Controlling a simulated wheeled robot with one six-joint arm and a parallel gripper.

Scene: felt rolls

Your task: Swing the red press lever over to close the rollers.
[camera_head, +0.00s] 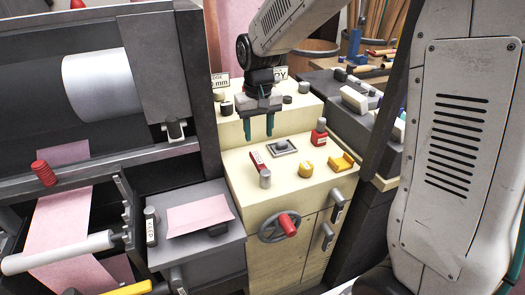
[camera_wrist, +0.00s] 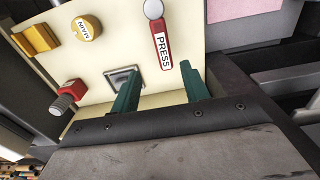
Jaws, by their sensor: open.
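The red press lever (camera_head: 257,160) lies on the cream control panel, its grey round knob end pointing toward the front. In the wrist view the lever (camera_wrist: 162,48) reads "PRESS", with its grey knob at the top edge. My gripper (camera_head: 258,136) hangs over the back of the panel, its two teal fingers apart and empty. A large pale roller (camera_head: 102,84) is in the machine at left.
Beside the lever are a framed switch (camera_head: 283,147), a yellow round knob (camera_head: 305,169), a yellow block (camera_head: 341,162) and a red-and-grey control (camera_head: 319,135). A handwheel (camera_head: 279,227) is on the cabinet front. Pink felt (camera_head: 200,213) lies on the grey table at left.

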